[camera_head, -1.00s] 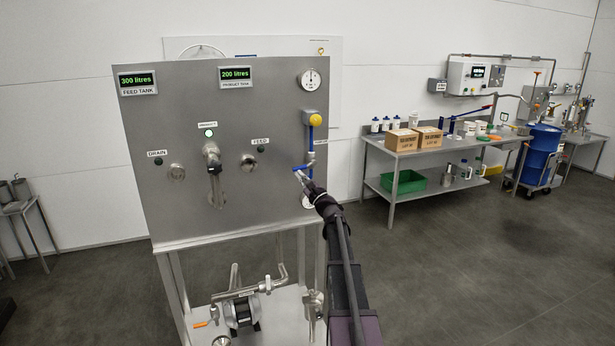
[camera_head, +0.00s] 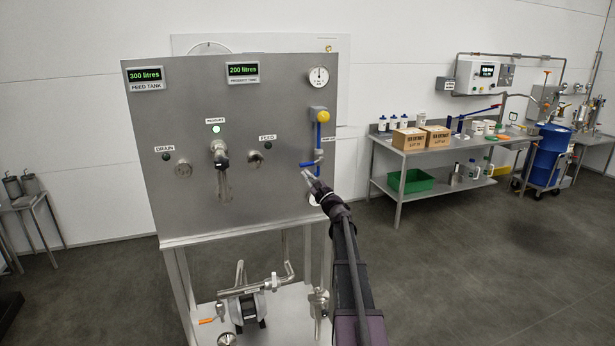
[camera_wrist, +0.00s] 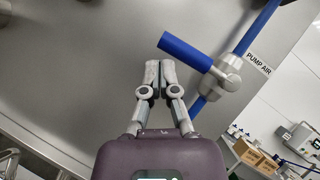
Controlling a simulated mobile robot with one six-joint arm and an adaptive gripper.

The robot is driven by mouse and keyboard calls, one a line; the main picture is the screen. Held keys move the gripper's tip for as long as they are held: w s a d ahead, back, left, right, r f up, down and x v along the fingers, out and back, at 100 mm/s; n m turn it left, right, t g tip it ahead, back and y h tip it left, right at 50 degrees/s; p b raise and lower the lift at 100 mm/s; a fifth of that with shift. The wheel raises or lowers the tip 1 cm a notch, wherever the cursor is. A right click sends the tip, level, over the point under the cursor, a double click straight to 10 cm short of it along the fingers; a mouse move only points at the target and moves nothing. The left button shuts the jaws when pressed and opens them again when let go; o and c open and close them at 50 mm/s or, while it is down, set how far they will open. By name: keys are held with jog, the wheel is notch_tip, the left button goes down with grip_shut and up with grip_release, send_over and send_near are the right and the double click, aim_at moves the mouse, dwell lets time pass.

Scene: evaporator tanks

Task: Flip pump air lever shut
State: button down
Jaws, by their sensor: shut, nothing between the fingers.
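The pump air lever (camera_head: 308,164) has a blue handle and sits low on the vertical blue pipe at the panel's right side. It points left, roughly crosswise to the pipe. In the wrist view the blue handle (camera_wrist: 187,52) joins a metal valve body (camera_wrist: 228,72) on the blue pipe, beside the "PUMP AIR" label (camera_wrist: 258,62). My gripper (camera_head: 305,174) is just below the handle in the head view.
The steel panel (camera_head: 230,110) carries tank displays, a gauge (camera_head: 318,77), a yellow knob (camera_head: 322,117) and knobs for drain, product and feed. A pump (camera_head: 250,308) stands below it. A workbench (camera_head: 385,150) with boxes is at the right. Floor between is clear.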

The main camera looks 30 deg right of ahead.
jog(key=s+a+f+b, duration=0.1)
jog(key=s+f+b, duration=0.7)
jog(key=s, duration=0.1)
jog(key=shift+a+f, duration=0.2)
jog(key=shift+a, duration=0.05)
dwell(0.7)
jog(key=s+a+f+n+g+y, duration=0.15)
jog(key=a+f+n+g, duration=0.3)
jog(key=a, duration=0.55)
jog(key=s+a+f+n+g+y, duration=0.1)
jog(key=a+f+n+g+y, duration=0.35)
jog(key=a, duration=0.65)
jog(key=s+a+f+n+g+y, duration=0.1)
jog(key=a+f+n+g, duration=0.35)
jog(key=a+n, duration=0.4)
jog(key=s+a+f+n+g+h, duration=0.3)
jog(key=s+a+f+n+g, duration=0.15)
jog(key=s+a+f, duration=0.4)
jog(key=s+a+f+n+g+h, duration=0.1)
jog(key=s+f+n+g+h, duration=0.1)
jog(key=s+f+g+h, duration=0.3)
jog(key=s+n+h, duration=0.2)
jog(key=s, duration=0.4)
notch_tip(320, 180, up, 17)
jog(key=p, duration=1.7)
jog(key=shift+r, duration=0.2)
